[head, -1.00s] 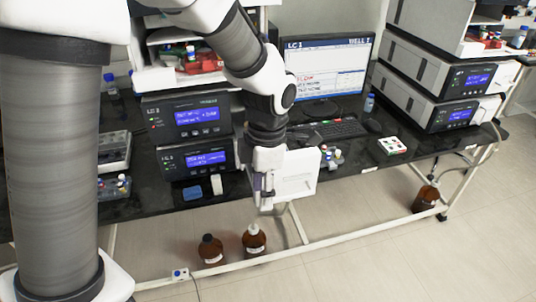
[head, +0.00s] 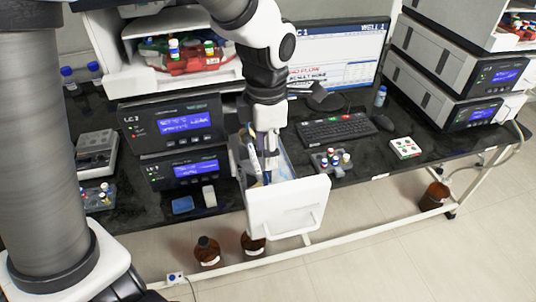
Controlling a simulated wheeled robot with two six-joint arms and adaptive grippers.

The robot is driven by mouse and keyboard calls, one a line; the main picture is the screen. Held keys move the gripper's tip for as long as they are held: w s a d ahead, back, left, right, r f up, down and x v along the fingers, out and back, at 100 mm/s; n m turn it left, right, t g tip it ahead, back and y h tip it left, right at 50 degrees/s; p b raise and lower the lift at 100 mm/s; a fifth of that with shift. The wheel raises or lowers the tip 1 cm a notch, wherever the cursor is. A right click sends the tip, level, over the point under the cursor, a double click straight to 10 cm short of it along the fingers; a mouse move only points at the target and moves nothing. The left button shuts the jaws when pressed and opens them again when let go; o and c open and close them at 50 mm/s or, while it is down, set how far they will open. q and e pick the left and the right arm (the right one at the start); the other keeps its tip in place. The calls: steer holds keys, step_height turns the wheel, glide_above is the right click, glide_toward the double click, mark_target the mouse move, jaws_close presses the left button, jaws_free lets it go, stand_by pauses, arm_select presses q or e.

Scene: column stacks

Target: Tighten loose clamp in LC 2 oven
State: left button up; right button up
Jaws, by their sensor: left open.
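My left arm reaches down to my left gripper (head: 266,165), which is open. It is at a white open-topped compartment with pale side walls, beside the instrument stack (head: 180,122) at left. The compartment's broad white front panel (head: 288,207) stands over the bench's front edge. Something narrow and blue shows by the fingers, too small to identify. I cannot make out a clamp; the arm and fingers hide part of the inside. The stack's upper label looks like LC 2, but is blurry. My right gripper is not in view.
A monitor (head: 337,58), keyboard (head: 336,130) and vial rack (head: 331,162) stand to the right of the arm. Another instrument stack (head: 440,80) is at far right. Brown bottles (head: 207,252) stand below the bench. A blue item (head: 182,205) lies near the bench's front edge.

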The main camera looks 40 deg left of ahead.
mark_target(266, 177)
arm_select(q)
steer(key=f, duration=0.1)
steer(key=s+f, duration=0.1)
steer(key=f, duration=0.2)
steer(key=shift+s+d+f, duration=0.15)
steer(key=shift+d, duration=0.2)
steer(key=f, duration=0.2)
steer(key=w+f, duration=0.1)
steer(key=shift+w+a+f, duration=0.1)
steer(key=shift+a+f, duration=0.15)
steer(key=shift+a, duration=0.05)
steer(key=shift+r, duration=0.1)
steer(key=shift+s+d+r, duration=0.1)
steer(key=shift+s+d, duration=0.05)
steer(key=shift+s, duration=0.15)
steer(key=c, duration=0.3)
jaws_close()
